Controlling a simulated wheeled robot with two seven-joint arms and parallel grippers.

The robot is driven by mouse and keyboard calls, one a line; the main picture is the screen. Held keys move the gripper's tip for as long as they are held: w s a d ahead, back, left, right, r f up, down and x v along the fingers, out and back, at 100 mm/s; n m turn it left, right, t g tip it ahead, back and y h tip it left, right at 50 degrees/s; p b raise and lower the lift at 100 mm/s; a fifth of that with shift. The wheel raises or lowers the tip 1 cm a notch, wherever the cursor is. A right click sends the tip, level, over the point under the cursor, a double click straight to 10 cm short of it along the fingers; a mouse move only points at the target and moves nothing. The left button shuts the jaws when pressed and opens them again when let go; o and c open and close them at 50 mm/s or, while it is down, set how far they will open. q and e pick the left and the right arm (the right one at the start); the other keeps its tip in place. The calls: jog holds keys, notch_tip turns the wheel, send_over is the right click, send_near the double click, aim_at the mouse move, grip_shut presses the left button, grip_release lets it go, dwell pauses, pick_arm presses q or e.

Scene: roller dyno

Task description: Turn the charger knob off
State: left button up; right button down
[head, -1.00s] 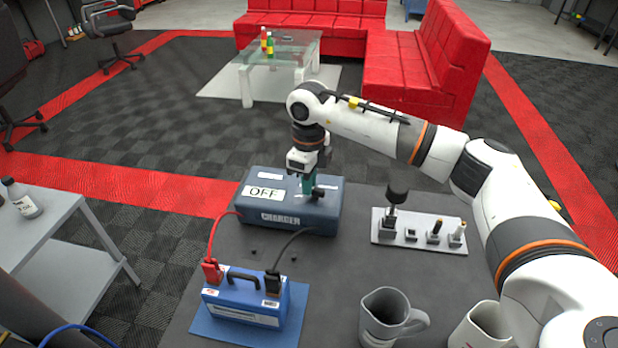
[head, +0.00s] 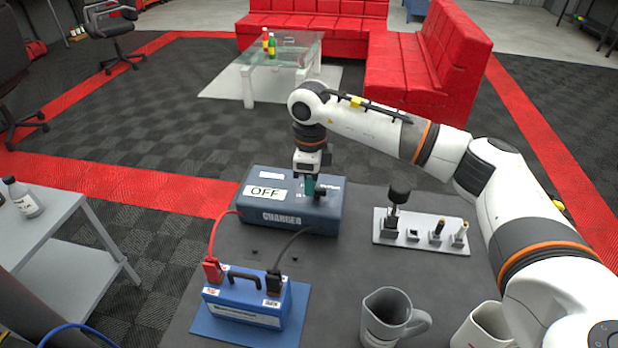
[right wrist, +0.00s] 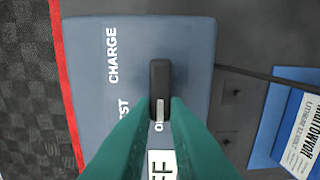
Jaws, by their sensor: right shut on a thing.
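The charger (head: 290,220) is a dark blue-grey box at the back of the dark table, with a white OFF sign (head: 265,193) on its top. My right gripper (head: 312,190) points down at the charger's top. In the right wrist view, its teal fingers (right wrist: 160,112) are shut on the charger knob (right wrist: 160,76), a black bar lying along the picture's vertical. A white mark sits on the knob's end nearer the OFF sign (right wrist: 160,165). The labels CHARGE (right wrist: 112,55) and TEST, partly covered, lie to the left. My left gripper is not in view.
A blue battery (head: 245,300) with red and black clamps stands in front of the charger, cables running to it. A grey holder (head: 420,238) with small parts is to the right. A grey mug (head: 385,320) and a white mug (head: 478,330) stand in front.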

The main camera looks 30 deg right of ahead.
jog(key=c, duration=1.6)
grip_release()
jog(key=shift+w+d+r, duration=0.1)
jog(key=shift+d+r, duration=0.15)
jog(key=shift+d, duration=0.05)
jog(key=shift+c, duration=0.2)
jog(key=shift+o, duration=1)
jog(key=shift+d+f, duration=0.1)
jog(key=shift+d, duration=0.05)
jog(key=shift+a, duration=0.2)
notch_tip(320, 180, up, 12)
jog(key=shift+d+b, duration=0.25)
jog(key=shift+b, duration=0.2)
